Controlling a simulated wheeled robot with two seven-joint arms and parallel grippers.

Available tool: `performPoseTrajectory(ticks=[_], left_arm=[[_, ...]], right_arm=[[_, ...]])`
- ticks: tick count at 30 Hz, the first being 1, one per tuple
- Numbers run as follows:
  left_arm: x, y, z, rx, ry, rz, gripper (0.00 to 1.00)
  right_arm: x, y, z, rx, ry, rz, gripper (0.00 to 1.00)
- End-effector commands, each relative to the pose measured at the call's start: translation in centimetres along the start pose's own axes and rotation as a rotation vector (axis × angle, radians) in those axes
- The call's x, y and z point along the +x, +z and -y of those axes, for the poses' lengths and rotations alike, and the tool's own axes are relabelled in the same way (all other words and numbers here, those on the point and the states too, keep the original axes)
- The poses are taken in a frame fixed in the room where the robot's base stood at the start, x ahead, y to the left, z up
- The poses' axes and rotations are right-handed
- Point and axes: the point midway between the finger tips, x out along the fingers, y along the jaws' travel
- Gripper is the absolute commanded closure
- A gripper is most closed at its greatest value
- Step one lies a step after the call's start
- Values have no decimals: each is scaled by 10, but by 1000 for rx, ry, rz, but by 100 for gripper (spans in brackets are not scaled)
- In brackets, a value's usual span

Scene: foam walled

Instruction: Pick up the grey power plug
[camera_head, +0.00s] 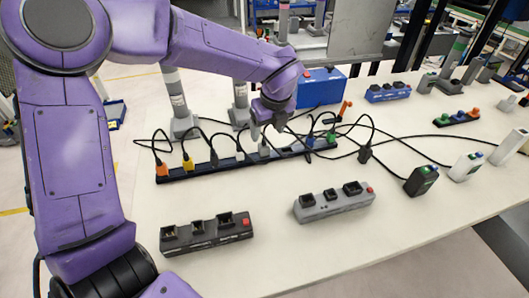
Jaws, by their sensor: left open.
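A long dark power strip (228,162) lies across the white table with several coloured plugs standing in it. A grey plug (264,148) stands upright in the strip near its middle. My left gripper (268,129) points down just above the grey plug, its fingers open with nothing seen between them. Whether the fingertips touch the plug cannot be told. To the left in the strip are a lighter plug (240,154), a black plug (214,157), a yellow plug (187,163) and an orange plug (161,168). My right gripper is not in view.
A blue plug (309,141) and a green plug (331,136) stand to the right. Black cables loop around the strip. A black socket block (205,234) and a grey one (334,203) lie in front. A blue box (321,88) stands behind. The front of the table (290,255) is clear.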

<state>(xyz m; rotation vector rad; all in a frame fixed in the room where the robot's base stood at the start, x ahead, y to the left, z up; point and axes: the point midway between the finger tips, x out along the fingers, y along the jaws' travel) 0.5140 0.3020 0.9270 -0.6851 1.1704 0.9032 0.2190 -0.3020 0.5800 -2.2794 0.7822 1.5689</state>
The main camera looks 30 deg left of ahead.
Motion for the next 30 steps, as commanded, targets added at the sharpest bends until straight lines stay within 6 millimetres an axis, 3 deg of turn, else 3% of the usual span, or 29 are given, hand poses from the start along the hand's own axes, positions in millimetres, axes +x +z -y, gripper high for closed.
performPoseTrajectory(ticks=[12,20,24,26,30], left_arm=[[61,4,-3,1,2,0,32],[66,4,-2,0,-2,1,32],[66,4,-2,0,-2,1,74],[66,4,-2,0,-2,1,91],[66,4,-2,0,-2,1,91]], right_arm=[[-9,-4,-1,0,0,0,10],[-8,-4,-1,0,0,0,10],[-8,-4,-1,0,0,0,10],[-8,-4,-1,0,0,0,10],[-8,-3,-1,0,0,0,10]])
